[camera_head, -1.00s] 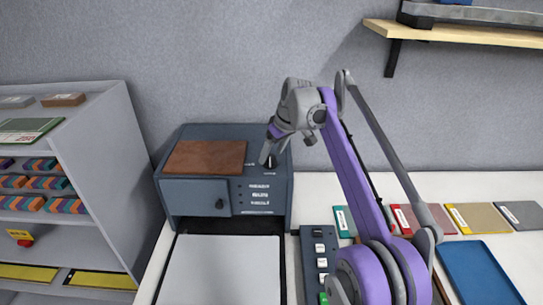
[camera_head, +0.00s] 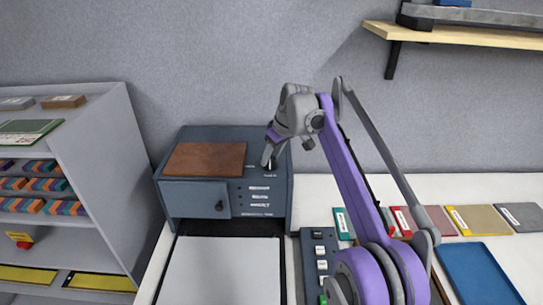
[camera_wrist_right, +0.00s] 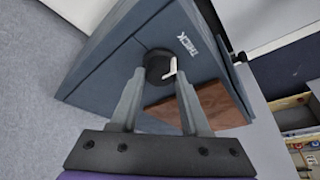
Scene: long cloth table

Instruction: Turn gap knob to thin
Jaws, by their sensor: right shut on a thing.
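The blue-grey machine (camera_head: 225,225) stands on the table's left part, with a brown plate (camera_head: 205,158) on its top. My right gripper (camera_head: 268,160) reaches its top at the right rear. In the right wrist view the gap knob (camera_wrist_right: 157,62) is dark and round with a white pointer (camera_wrist_right: 172,67). The pointer slants up and right in that view, on the side of the printed word THICK (camera_wrist_right: 187,44). My right gripper's fingers (camera_wrist_right: 158,88) are shut on the knob, one on each side. No "thin" label is readable. My left gripper is not in view.
A grey shelf unit (camera_head: 95,200) stands left of the machine. A white tray (camera_head: 222,270) and a button panel (camera_head: 319,262) lie in front. A blue tray (camera_head: 478,272) and several coloured boards lie right. A wooden wall shelf (camera_head: 460,35) hangs upper right.

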